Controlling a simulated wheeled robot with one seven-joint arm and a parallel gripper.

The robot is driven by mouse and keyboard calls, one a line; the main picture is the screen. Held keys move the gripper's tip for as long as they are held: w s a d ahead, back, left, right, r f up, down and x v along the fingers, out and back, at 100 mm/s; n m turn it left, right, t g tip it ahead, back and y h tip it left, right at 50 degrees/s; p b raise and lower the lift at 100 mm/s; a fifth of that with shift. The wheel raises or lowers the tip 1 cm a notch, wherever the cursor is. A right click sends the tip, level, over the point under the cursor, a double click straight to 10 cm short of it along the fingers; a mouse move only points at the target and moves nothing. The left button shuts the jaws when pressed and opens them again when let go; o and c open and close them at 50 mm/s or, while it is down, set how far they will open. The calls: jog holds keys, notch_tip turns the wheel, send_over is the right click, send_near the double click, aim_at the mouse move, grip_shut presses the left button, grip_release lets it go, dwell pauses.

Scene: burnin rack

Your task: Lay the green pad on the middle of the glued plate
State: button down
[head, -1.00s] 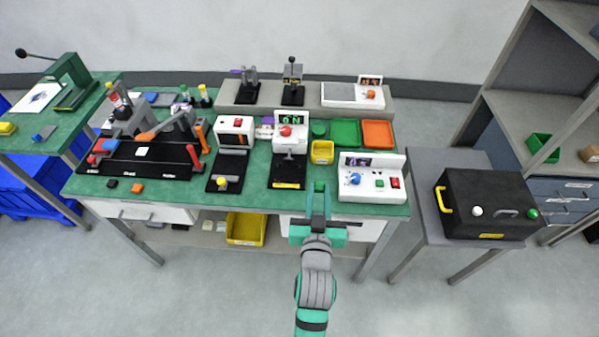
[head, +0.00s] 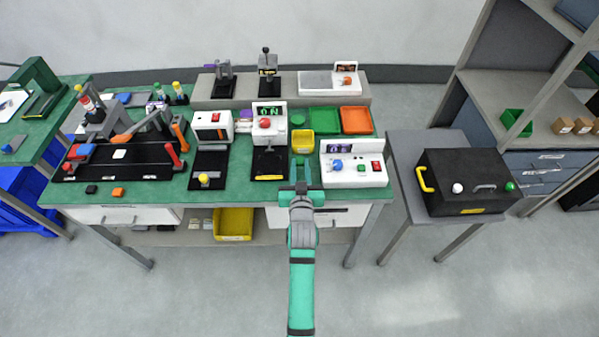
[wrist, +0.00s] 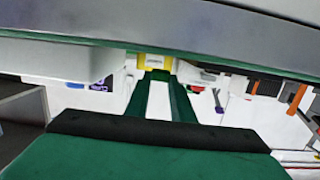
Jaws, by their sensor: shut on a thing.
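My gripper (head: 301,187) is over the front edge of the green workbench, just left of the white control box. Its two green fingers also show in the wrist view (wrist: 157,82), with a narrow gap between them. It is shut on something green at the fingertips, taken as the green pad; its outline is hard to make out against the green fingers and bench. I cannot surely tell which thing is the glued plate. A small white square (head: 119,154) lies on the long black fixture at left.
A white control box (head: 352,171) stands close right of my gripper. A yellow bin (head: 302,143) is behind it, and a station with a lit screen (head: 268,122) is behind left. Green (head: 322,118) and orange (head: 356,121) trays lie at the back. A black case (head: 465,190) sits on a side table.

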jog(key=shift+a+f, duration=0.1)
jog(key=shift+f, duration=1.25)
jog(key=shift+f, duration=0.1)
